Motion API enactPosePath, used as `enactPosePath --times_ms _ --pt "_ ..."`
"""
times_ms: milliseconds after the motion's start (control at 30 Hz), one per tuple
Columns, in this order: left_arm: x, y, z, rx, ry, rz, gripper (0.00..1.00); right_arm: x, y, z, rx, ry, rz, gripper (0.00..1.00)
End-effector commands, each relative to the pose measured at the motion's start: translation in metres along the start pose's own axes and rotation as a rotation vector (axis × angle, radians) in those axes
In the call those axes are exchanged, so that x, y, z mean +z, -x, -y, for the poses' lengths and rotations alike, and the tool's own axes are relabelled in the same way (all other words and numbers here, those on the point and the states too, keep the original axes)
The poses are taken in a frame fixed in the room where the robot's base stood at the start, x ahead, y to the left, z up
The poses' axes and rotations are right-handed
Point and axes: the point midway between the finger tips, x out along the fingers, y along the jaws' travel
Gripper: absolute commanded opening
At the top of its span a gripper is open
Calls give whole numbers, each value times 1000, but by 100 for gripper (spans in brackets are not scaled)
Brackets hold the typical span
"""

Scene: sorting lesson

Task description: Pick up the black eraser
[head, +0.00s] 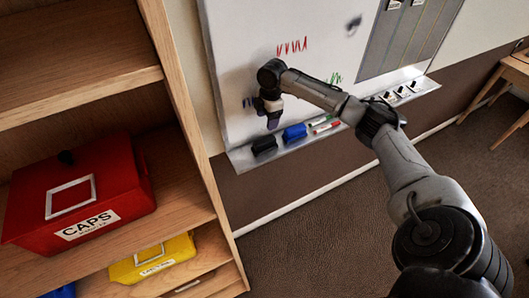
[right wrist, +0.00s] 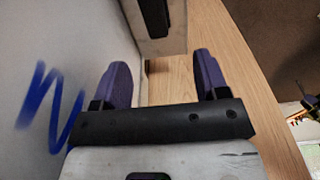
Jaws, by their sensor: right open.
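The black eraser (head: 264,146) lies on the whiteboard's tray (head: 240,156), near its left end. A black shape that looks like the same eraser (right wrist: 154,17) shows at the top of the right wrist view, ahead of the fingertips. My right gripper (head: 273,121) is just above the eraser in the head view, with its purple fingers pointing down toward the tray. In the right wrist view the fingers of this gripper (right wrist: 162,62) are apart with nothing between them. My left gripper is not in view.
A blue eraser (head: 294,133) lies just right of the black one, then green and red markers (head: 326,127). The whiteboard (head: 235,60) rises close behind the gripper. A wooden shelf (head: 190,110) with a red box (head: 130,190) and yellow box (head: 160,262) stands left.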

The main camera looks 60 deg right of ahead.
Motion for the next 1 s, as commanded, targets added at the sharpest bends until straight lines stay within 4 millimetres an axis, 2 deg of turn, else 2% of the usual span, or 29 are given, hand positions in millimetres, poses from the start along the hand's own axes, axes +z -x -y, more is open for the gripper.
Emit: enactPosePath --times_ms 67,167,400,600,1000 --pt "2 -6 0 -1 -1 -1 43 8 2 -5 4 -6 -10 67" --pt "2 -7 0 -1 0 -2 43 11 -4 -7 2 -7 -17 67" --pt "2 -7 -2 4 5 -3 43 10 -44 -7 3 -8 -19 67" --pt "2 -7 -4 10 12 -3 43 10 -68 -8 4 -7 -17 67" --pt "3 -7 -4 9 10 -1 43 9 -87 -8 3 -8 -18 67"
